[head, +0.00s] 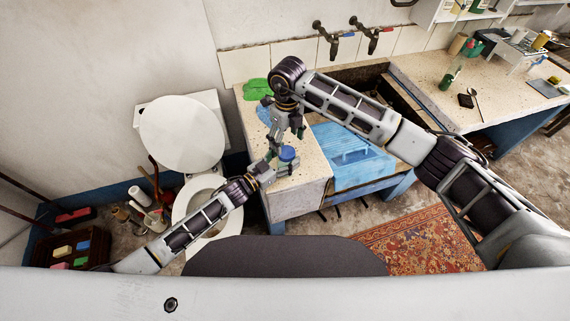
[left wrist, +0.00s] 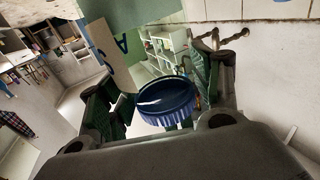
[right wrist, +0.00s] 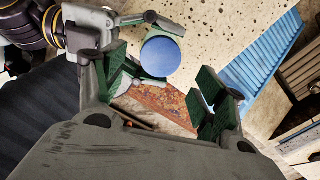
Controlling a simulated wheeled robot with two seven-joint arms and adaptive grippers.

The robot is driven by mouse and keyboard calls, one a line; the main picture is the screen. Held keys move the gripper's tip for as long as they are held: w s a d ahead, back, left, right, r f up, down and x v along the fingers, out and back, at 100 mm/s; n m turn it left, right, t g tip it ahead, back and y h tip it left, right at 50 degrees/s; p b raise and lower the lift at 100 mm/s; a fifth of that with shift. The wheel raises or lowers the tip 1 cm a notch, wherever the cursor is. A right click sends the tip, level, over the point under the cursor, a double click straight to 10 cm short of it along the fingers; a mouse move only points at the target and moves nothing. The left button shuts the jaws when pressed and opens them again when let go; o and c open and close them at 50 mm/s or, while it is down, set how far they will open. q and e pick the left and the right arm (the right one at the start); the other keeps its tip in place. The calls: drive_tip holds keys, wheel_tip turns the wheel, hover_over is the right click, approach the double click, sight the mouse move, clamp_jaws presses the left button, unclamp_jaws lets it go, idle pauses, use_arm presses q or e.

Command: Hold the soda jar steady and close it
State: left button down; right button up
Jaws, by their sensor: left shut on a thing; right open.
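The soda jar has a round blue lid (head: 287,153) and stands at the washtrough's near left corner. My left gripper (head: 275,160) is shut on the jar below the lid. In the left wrist view the lid's ribbed rim (left wrist: 167,98) shows between the fingers; much of the jar body is hidden. In the right wrist view the lid's flat top (right wrist: 161,56) faces me, with left gripper fingers beside it. My right gripper (right wrist: 168,82) is open and empty, above the lid and apart from it. I cannot tell whether the lid is fully down.
The speckled stone washtrough (head: 300,195) carries a blue washboard (head: 352,158) to the right of the jar. A green object (head: 257,89) and a blue cloth-like thing lie behind the grippers. Taps (head: 330,37) stick out from the wall. A toilet (head: 182,135) stands at left.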

sight(286, 152)
drive_tip(key=shift+f, duration=2.8)
drive_tip(key=c, duration=1.1)
drive_tip(key=o, duration=1.2)
drive_tip(key=shift+r, duration=0.1)
wheel_tip(286, 152, up, 12)
drive_tip(key=shift+a, duration=0.1)
